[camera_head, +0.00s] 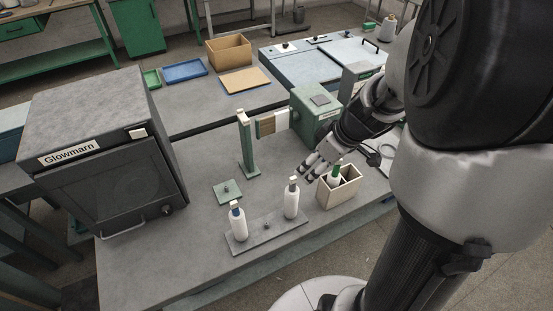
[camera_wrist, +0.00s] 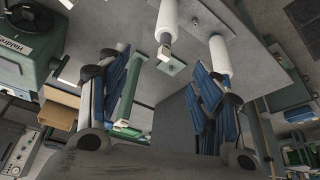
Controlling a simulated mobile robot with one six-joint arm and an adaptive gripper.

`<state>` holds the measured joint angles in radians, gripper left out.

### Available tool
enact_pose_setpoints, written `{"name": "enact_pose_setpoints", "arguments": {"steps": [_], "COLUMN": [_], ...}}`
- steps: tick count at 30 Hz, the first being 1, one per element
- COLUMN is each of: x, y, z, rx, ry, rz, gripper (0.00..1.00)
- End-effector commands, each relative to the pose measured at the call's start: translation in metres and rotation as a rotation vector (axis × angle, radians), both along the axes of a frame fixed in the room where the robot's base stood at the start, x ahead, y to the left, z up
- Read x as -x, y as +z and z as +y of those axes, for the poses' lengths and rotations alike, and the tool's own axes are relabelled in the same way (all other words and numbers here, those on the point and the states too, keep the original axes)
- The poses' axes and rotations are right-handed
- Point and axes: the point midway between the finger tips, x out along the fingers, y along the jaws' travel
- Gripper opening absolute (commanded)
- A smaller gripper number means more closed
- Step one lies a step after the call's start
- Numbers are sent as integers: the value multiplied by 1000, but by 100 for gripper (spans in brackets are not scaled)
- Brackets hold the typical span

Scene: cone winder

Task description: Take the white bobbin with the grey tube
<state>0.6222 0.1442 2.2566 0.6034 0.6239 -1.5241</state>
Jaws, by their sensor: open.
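The white bobbin with the grey tube (camera_head: 291,202) stands upright at the right end of a flat grey plate (camera_head: 250,241), and a pale cap tops its tube. In the wrist view a white bobbin with a greyish tip (camera_wrist: 168,16) shows at the top, ahead of the fingers. My gripper (camera_head: 313,168) is open and empty, just behind and right of this bobbin, apart from it. In the wrist view my gripper's fingers (camera_wrist: 160,64) are spread to either side.
A white bobbin with a blue tube (camera_head: 239,226) stands at the plate's left end. A box (camera_head: 340,196) holding a green-tubed bobbin (camera_head: 335,177) stands to the right. A green post (camera_head: 246,150) rises behind. The Glowmarn oven (camera_head: 100,140) stands left; the front tabletop is clear.

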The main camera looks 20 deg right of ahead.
Motion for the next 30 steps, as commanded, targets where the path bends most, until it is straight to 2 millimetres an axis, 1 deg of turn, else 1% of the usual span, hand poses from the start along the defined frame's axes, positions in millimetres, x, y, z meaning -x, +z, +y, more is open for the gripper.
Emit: {"name": "enact_pose_setpoints", "arguments": {"steps": [1,3,9,12,15,20,27,30], "x": [-3,-8,-23,-29,-33,-36,-42,-46], "y": [-15,-30,-70,-85,-94,-101,-135,-144], "z": [4,6,13,16,17,19,29,30], "rx": [-5,-5,-3,-3,-3,-2,-3,-2], "ry": [2,2,2,1,1,0,2,1], "rz": [6,6,5,4,3,3,3,3], "gripper": [59,59,59,59,59,59,59,59]}}
